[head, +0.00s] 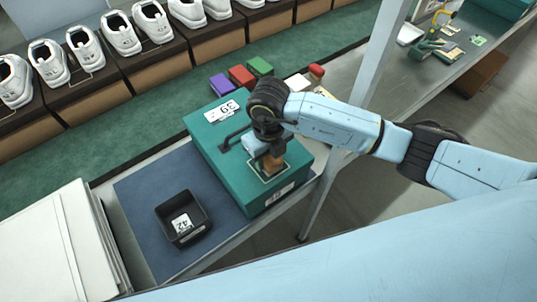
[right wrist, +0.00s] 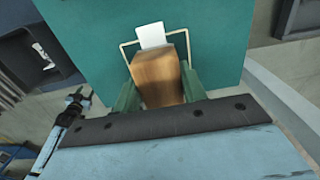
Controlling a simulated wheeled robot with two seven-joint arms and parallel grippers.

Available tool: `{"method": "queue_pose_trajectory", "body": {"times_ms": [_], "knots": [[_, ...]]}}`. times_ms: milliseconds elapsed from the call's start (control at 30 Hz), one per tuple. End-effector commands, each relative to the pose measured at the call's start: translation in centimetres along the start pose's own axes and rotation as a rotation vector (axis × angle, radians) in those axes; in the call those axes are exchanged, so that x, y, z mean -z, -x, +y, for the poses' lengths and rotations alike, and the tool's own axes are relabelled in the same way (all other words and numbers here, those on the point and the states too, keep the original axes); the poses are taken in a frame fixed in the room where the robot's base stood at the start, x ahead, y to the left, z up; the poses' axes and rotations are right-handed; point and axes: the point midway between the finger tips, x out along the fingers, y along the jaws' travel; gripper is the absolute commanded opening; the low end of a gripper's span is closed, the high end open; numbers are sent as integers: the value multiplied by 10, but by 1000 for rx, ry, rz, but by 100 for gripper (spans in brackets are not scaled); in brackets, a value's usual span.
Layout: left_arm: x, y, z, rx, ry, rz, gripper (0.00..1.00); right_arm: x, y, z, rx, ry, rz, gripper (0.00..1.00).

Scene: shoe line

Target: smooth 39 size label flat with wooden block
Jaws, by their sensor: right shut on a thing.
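A teal shoe box (head: 208,142) stands on the bench. A white label reading 39 (head: 226,108) lies on its lid near the far left corner. My right gripper (head: 268,165) is shut on the wooden block (head: 273,164) over the lid's near end. In the right wrist view the block (right wrist: 158,78) sits between the green fingers, over a pale rectangular outline (right wrist: 124,46). A blank-looking white piece (right wrist: 151,35) shows past the block, partly hidden by it. I cannot tell whether the block touches the lid. My left gripper is not in view.
A black tray (head: 161,214) holding a 42 label (head: 182,225) sits on the blue mat (head: 140,190). Purple (head: 220,84), red (head: 241,76) and green (head: 260,67) blocks lie behind the box. White shoes (head: 84,48) line the back. Flat white sheets (head: 50,240) are stacked at left.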

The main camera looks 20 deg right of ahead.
Motion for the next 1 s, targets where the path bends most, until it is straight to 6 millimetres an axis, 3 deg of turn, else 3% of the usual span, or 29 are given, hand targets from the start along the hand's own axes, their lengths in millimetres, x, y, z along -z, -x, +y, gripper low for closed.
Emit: {"method": "queue_pose_trajectory", "body": {"times_ms": [567,767,1000], "knots": [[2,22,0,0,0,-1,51,40,1,0,0,0,1,23],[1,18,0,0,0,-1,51,39,-3,0,0,0,-1,23],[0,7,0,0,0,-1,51,20,-4,0,1,-1,0,23]]}}
